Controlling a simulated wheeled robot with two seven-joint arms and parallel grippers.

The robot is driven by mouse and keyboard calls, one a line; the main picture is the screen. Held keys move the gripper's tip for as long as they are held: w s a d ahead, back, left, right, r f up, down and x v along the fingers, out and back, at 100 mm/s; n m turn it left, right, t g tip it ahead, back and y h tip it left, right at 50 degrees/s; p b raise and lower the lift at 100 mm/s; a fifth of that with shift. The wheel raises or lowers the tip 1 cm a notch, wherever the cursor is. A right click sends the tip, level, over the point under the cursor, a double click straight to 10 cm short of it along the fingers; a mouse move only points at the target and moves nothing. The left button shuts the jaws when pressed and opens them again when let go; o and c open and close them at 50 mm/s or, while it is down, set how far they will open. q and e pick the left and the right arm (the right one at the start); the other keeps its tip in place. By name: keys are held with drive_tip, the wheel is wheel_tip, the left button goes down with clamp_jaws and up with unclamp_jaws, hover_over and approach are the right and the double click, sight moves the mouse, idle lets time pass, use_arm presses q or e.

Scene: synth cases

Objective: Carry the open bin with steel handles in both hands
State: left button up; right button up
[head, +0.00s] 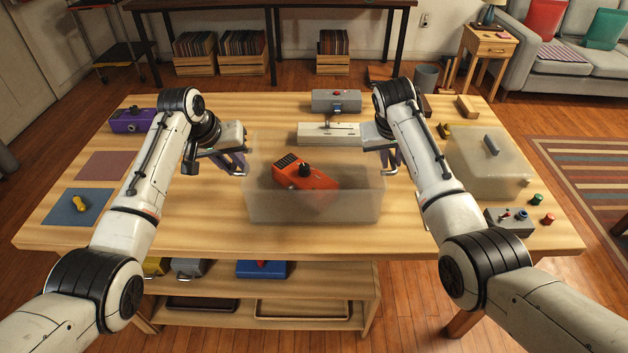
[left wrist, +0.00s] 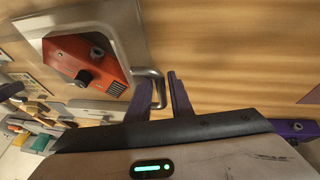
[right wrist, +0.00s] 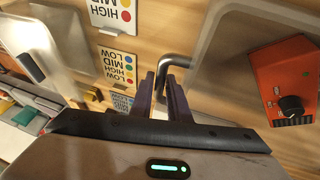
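The open bin (head: 275,207) is a clear, frosted box at the middle of the table, in front of my body. It looks level; I cannot tell whether its base touches the table. An orange device (head: 315,180) with a black knob lies tilted inside it. A bent steel handle (left wrist: 160,88) is between the fingers of my left gripper (left wrist: 163,90), at the bin's left side (head: 232,162). The other steel handle (right wrist: 172,62) is between the fingers of my right gripper (right wrist: 160,88), at the bin's right side (head: 391,160). Both grippers look closed around the bars.
A grey device (head: 336,100) and a white labelled box (head: 318,133) are behind the bin. A frosted lidded case (head: 490,170) and a switch box (head: 508,221) stand right. A purple device (head: 132,121) and blue mat (head: 68,209) lie left.

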use_arm(q)
drive_tip(key=shift+c, duration=0.6)
use_arm(e)
drive_tip(key=shift+c, duration=0.4)
use_arm(q)
clamp_jaws()
use_arm(e)
clamp_jaws()
use_arm(q)
drive_tip(key=shift+w+r, duration=0.1)
drive_tip(key=shift+r, duration=0.15)
use_arm(e)
drive_tip(key=shift+w+r, duration=0.1)
drive_tip(key=shift+r, duration=0.15)
